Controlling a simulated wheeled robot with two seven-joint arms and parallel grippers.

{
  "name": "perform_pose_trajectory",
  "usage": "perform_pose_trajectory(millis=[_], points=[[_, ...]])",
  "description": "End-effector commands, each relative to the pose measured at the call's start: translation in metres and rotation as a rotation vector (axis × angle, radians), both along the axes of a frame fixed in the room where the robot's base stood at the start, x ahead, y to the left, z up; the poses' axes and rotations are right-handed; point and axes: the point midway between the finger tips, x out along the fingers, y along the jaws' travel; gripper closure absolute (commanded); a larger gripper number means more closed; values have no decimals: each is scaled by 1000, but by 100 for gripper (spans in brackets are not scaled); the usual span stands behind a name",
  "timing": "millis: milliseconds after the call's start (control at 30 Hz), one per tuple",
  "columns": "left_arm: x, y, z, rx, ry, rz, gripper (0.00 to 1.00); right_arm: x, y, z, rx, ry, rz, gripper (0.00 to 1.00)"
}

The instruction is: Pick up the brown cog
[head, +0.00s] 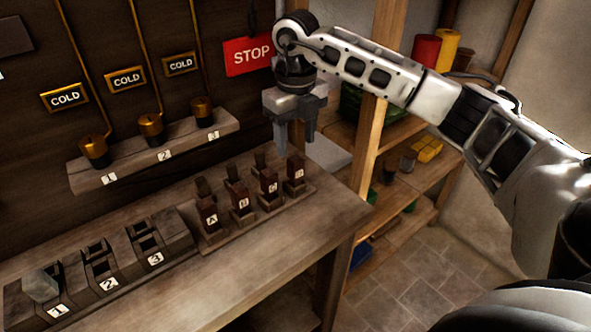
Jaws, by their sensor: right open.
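I cannot make out a brown cog in the head view. My right gripper (294,147) points down in front of the back wall, above the far right end of the wooden bench (300,235). Its two fingers are apart with nothing between them. It hangs near the dark brown lettered levers (268,190), and I cannot tell whether it touches anything. My left gripper is not in view.
Left on the bench are numbered slots (100,270) and a grey block (40,285). Behind is a ledge with brass-topped fittings (151,126) under COLD signs. A red STOP sign (249,56) is near my gripper. Shelves (400,185) at right hold a red container (426,50) and yellow items (427,149).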

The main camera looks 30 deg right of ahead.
Motion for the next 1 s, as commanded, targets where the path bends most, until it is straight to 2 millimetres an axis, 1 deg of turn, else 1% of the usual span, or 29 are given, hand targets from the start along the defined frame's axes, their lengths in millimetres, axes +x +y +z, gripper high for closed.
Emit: perform_pose_trajectory(millis=[33,100,267,333,467,600,700,900,967,1000], points=[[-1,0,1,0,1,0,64,0,0,-7,-1,3,0,47],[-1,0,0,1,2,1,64,0,0,-15,1,2,0,47],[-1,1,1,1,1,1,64,-1,1,-24,1,1,1,47],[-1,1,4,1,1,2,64,-2,2,-31,0,4,1,47],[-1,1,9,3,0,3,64,-6,6,-51,2,5,2,47],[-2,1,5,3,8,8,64,-5,6,-69,2,3,1,47],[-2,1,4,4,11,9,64,-5,6,-74,1,0,1,47],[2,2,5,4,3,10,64,-5,6,-74,1,-1,1,47],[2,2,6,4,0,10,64,-5,6,-74,1,-1,1,64],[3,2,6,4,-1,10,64,-5,6,-74,1,-1,1,75]])
